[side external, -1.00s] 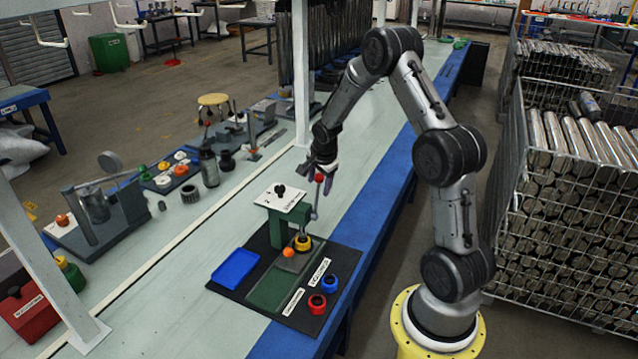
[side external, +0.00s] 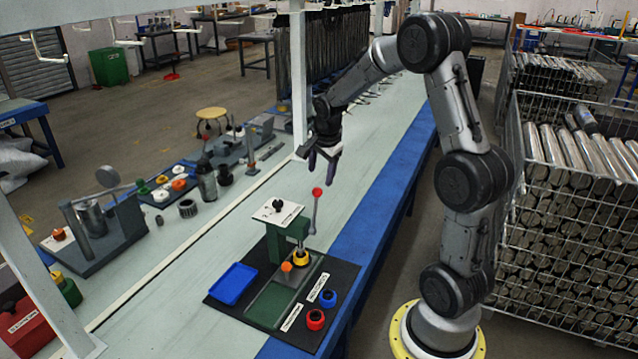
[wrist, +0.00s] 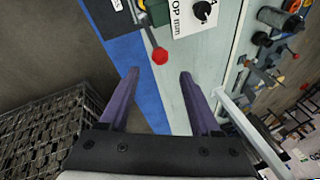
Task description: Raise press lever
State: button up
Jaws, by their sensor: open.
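The green press (side external: 287,243) stands on a dark mat on the bench, with a white top plate (side external: 278,212) carrying a black knob. Its lever (side external: 313,215) is a grey rod that stands nearly upright at the press's right side and ends in a red ball (side external: 317,192). My gripper (side external: 331,183) is open and empty, a little above and beyond the red ball, and apart from it. In the wrist view the red ball (wrist: 160,56) lies ahead of the gap between my purple fingers (wrist: 159,72). The lever rod (wrist: 148,33) and the plate's knob (wrist: 202,10) also show there.
A blue tray (side external: 233,283), an orange ball (side external: 286,267), a red ring (side external: 316,319) and a blue ring (side external: 328,298) are on the mat (side external: 343,274) around the press. A white post (side external: 299,90) stands behind. Wire crates (side external: 565,200) of tubes stand at right.

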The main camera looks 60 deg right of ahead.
jog(key=shift+v, duration=0.95)
jog(key=shift+c, duration=1.3)
jog(key=shift+s+r+n, duration=0.1)
jog(key=shift+s+n, duration=0.1)
jog(key=shift+n, duration=0.3)
jog(key=shift+c, duration=1.1)
jog(key=w+d+n, duration=0.1)
jog(key=w+d+r+n+g, duration=0.1)
jog(key=d+n, duration=0.1)
jog(key=w+d+n+g+h, duration=0.1)
jog(key=d, duration=0.1)
jog(key=shift+w+d+r, duration=0.15)
jog(key=shift+d+r, duration=0.05)
jog(key=shift+r, duration=0.2)
grip_shut()
notch_tip(320, 180, down, 10)
